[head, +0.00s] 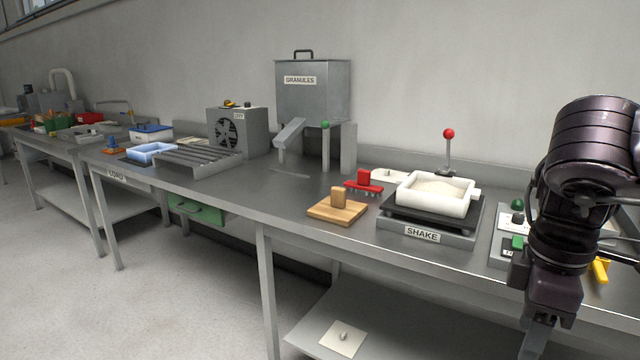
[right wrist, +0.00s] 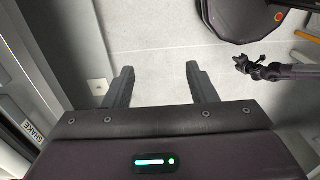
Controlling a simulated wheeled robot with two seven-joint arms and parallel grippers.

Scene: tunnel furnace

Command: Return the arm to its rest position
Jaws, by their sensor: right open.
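My right arm (head: 575,190) hangs at the right of the head view, in front of the bench's right end. Its gripper is only partly in the head view, at the bottom edge. In the right wrist view my right gripper (right wrist: 159,78) is open, with nothing between its two fingers and the pale floor behind them. A dark arm ending in a small gripper (right wrist: 241,65), which looks like my left one, shows at the right of the right wrist view. It is too small to tell whether it is open.
The steel bench (head: 350,228) runs along the wall. A white tray (head: 435,194) sits on the SHAKE stand (head: 424,234). A wooden block (head: 337,209), a red fixture (head: 363,182) and the GRANULES hopper (head: 313,95) stand further left. The floor (head: 160,300) in front is clear.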

